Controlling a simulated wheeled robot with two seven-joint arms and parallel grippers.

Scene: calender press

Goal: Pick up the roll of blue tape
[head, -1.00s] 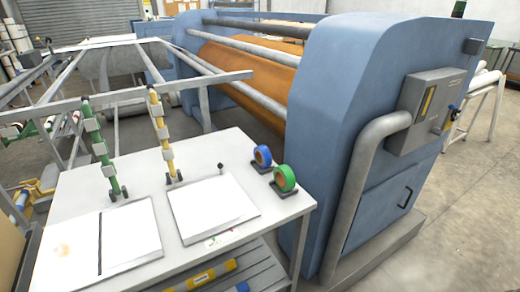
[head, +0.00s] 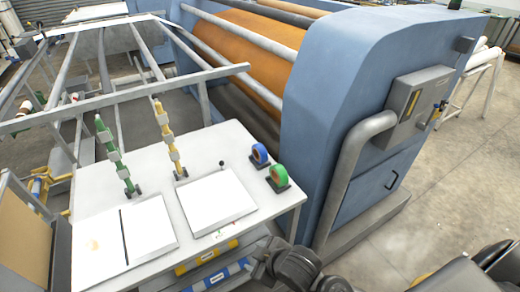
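The roll of blue tape (head: 260,154) stands upright on a small dark holder near the far right corner of the white table (head: 150,165). A roll of green tape (head: 279,175) with an orange-brown core stands on a similar holder just in front of it. Nothing touches the blue roll except its holder. Dark parts of my arms show at the bottom edge, in the middle and at the right, well short of the tape. I can make out no gripper fingers there.
Two white boards (head: 215,203) lie on the table left of the tapes. Green (head: 118,165) and yellow (head: 168,145) upright rods stand behind them. The blue press (head: 345,95) rises close behind and right of the table. Floor (head: 455,195) is clear at right.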

